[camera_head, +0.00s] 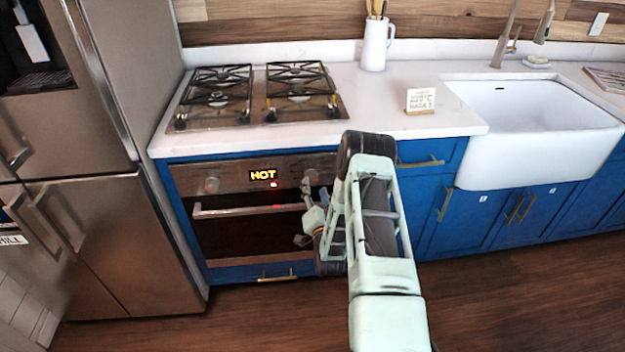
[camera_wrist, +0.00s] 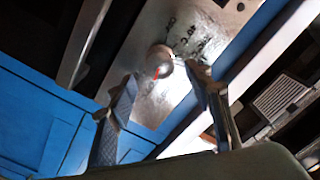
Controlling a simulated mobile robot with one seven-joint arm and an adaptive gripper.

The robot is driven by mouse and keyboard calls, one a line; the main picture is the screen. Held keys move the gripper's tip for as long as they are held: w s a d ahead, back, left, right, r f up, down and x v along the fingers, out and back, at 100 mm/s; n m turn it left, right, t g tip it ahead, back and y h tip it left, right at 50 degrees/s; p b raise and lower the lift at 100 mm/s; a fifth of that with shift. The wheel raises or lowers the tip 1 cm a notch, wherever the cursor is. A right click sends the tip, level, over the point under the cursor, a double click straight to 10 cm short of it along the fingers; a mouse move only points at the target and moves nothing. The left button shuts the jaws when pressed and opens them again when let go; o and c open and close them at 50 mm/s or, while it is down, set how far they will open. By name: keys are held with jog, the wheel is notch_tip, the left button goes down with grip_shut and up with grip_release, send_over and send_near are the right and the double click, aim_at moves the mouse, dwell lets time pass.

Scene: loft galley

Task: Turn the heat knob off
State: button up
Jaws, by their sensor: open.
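The heat knob (camera_wrist: 160,54) is a round silver knob with a red mark, on the oven's metal front panel (camera_wrist: 150,95). In the wrist view it sits between and slightly beyond my fingertips. My gripper (camera_wrist: 163,72) is open, one finger on each side of the knob; I cannot tell whether either finger touches it. In the head view my gripper (camera_head: 307,190) is at the right side of the oven panel, by the right knob (camera_head: 312,177), which is partly hidden. The lit display (camera_head: 263,174) reads HOT. A left knob (camera_head: 211,185) is farther along the panel.
The oven door's handle bar (camera_head: 235,211) runs just below the panel; it also shows in the wrist view (camera_wrist: 85,40). The gas cooktop (camera_head: 255,95) and white counter edge are above. A fridge (camera_head: 90,230) stands left. The floor in front is clear.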

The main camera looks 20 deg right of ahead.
aim_at(313, 180)
jog(key=shift+x, duration=2.65)
jog(key=shift+c, duration=0.4)
jog(key=c, duration=1.1)
jog(key=shift+f+b, duration=0.1)
jog(key=shift+b, duration=0.2)
